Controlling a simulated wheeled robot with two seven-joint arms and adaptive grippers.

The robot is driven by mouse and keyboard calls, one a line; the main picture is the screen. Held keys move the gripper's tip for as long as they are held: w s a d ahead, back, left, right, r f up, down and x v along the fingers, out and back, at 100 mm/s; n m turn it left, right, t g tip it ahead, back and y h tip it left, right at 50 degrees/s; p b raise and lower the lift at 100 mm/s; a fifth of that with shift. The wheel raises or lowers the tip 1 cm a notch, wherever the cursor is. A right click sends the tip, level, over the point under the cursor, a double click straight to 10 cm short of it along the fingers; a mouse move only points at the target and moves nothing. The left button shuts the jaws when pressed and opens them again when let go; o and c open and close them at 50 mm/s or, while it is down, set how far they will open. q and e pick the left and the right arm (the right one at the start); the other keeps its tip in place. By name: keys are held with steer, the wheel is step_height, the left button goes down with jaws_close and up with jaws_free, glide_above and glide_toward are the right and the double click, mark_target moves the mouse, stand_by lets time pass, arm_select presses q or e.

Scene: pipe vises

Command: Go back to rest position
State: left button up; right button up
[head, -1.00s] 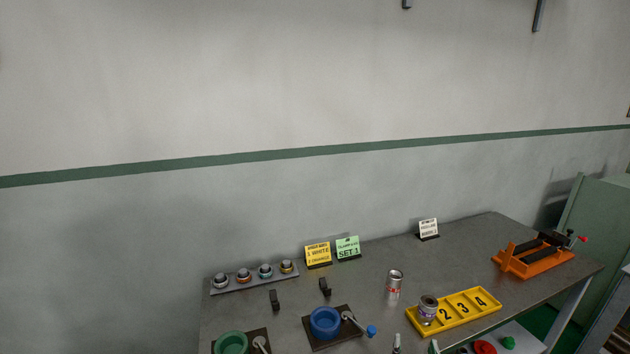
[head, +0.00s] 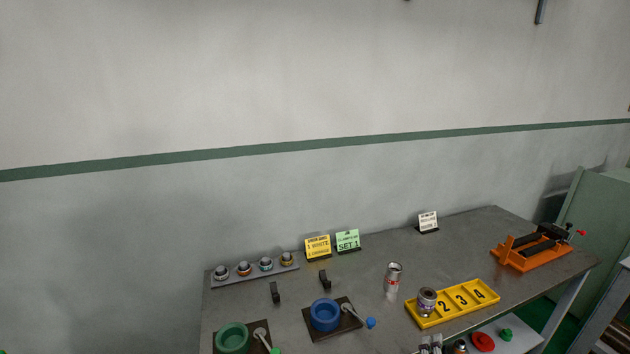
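Neither of my grippers shows clearly in the head view, so their state is hidden. The grey workbench (head: 400,257) fills the lower right. On it a green round vise (head: 233,338) and a blue round vise (head: 325,315) sit on dark base plates, each with a lever beside it. The blue vise's lever has a blue knob (head: 371,323).
A grey rack (head: 254,273) with several round fittings lies at the back left. Yellow (head: 318,246), green (head: 348,240) and white (head: 428,221) signs stand at the back. An orange vise (head: 531,250) sits at the right, near a green cabinet (head: 598,225). The bench's back middle is clear.

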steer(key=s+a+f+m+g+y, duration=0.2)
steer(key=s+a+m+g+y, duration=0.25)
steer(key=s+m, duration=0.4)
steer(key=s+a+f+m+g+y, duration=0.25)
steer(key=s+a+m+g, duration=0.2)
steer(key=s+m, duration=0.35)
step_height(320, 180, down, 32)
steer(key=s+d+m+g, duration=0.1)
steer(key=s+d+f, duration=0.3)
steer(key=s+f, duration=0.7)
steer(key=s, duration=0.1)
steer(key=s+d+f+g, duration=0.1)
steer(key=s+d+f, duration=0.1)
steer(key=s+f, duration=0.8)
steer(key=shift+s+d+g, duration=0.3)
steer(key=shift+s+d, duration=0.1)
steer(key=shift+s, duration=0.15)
